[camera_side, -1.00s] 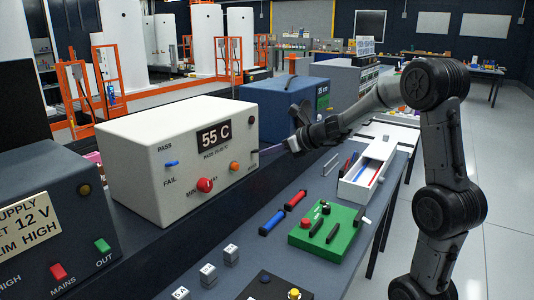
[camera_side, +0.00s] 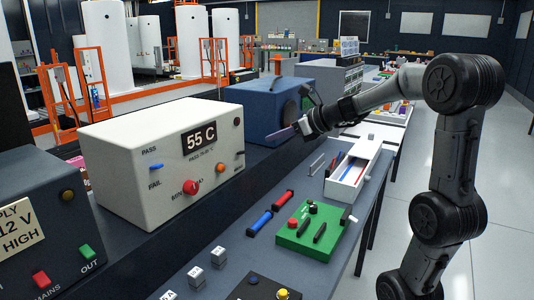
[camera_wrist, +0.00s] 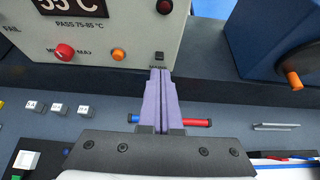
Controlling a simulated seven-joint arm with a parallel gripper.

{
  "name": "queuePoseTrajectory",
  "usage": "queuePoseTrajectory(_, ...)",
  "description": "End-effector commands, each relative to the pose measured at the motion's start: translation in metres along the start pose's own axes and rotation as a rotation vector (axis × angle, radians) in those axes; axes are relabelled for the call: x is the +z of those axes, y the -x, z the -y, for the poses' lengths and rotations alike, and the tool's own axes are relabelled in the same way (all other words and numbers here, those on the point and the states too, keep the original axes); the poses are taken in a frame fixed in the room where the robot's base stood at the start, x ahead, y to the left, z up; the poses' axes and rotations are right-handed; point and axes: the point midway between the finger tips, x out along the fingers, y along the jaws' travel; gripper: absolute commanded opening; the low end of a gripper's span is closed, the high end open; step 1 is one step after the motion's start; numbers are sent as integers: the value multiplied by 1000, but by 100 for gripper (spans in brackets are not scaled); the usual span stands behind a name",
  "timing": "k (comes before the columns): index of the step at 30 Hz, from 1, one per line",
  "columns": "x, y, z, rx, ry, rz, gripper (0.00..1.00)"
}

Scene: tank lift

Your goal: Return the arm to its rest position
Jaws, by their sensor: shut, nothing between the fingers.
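My gripper (camera_side: 297,131) is shut and empty, held in the air in front of the blue box and to the right of the white test box in the side view. In the wrist view its two purple fingers (camera_wrist: 160,97) lie together, pointing toward the lower right part of the white test box (camera_wrist: 100,35). In the side view the white test box (camera_side: 130,165) shows "55 C", a red knob and an orange button. My arm reaches in from the right, its elbow raised.
The blue box (camera_side: 250,105) stands behind my gripper. On the bench are a white tray (camera_side: 347,192), a green board (camera_side: 297,245), a red-and-blue rod (camera_side: 262,221) and several grey cubes. A dark power supply (camera_side: 40,235) stands front left. The aisle at right is open floor.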

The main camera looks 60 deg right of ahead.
Motion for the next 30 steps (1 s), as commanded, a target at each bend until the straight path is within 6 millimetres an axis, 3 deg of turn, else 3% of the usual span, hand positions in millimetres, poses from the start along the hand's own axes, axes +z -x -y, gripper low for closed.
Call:
queuePoseTrajectory(5,1,-2,-5,11,7,1,0)
queuePoseTrajectory(8,15,-3,-30,49,49,20,0)
queuePoseTrajectory(11,31,5,-80,123,144,46,0)
queuePoseTrajectory(14,28,24,-147,227,355,38,0)
queuePoseTrajectory(18,-12,66,-225,380,869,21,0)
queuePoseTrajectory(21,-55,99,-256,480,1319,22,0)
queuePoseTrajectory(25,-110,132,-263,587,1904,34,0)
queuePoseTrajectory(30,-164,154,-234,720,2570,8,0)
